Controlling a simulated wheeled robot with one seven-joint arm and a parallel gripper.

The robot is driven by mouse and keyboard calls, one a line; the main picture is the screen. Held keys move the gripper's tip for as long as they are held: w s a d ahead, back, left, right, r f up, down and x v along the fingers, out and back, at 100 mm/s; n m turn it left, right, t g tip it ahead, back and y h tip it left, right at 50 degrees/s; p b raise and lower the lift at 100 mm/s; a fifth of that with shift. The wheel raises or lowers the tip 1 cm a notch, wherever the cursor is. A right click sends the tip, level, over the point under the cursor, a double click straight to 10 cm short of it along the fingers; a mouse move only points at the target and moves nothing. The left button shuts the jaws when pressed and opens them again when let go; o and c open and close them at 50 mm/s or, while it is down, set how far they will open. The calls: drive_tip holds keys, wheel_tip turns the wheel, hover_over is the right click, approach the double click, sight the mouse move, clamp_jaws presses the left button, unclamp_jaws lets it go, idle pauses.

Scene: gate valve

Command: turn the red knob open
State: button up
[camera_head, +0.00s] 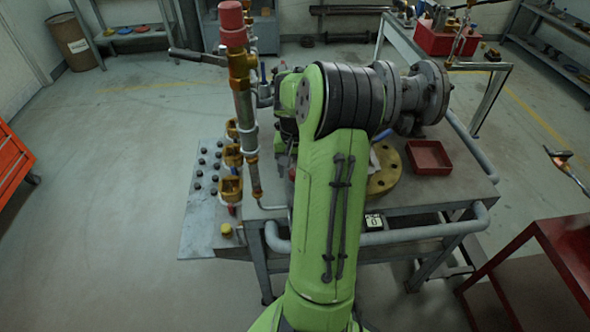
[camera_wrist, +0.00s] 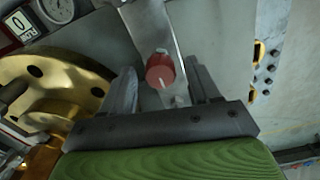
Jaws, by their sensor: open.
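The red knob (camera_wrist: 160,70) shows in the wrist view, with a pale line on its face, in front of a grey metal strip. My gripper (camera_wrist: 164,84) is open, with one dark finger to the left of the knob and one to the right. Gaps show on both sides, so neither finger appears to touch it. I cannot tell how deep the knob sits between the fingers. In the head view my green arm covers the gripper and I cannot make out this knob.
A brass flange (camera_wrist: 52,88) lies left of my gripper, below a dial gauge (camera_wrist: 58,8). In the head view, a brass pipe with a red top (camera_head: 232,24) stands left of my arm. A red tray (camera_head: 429,158) sits on the bench's right.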

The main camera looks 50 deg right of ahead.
drive_tip(key=shift+c, duration=0.3)
drive_tip(key=c, duration=1)
drive_tip(key=shift+r+n, duration=0.1)
drive_tip(key=shift+n, duration=0.2)
drive_tip(key=n+p, duration=0.2)
drive_tip(key=n, duration=0.1)
drive_tip(key=shift+n, duration=0.3)
drive_tip(key=n+p, duration=0.2)
drive_tip(key=n, duration=0.2)
drive_tip(key=shift+n, duration=0.3)
drive_tip(key=n, duration=0.4)
drive_tip(key=shift+n+p, duration=0.3)
drive_tip(key=shift+p, duration=0.05)
drive_tip(key=shift+n, duration=2.2)
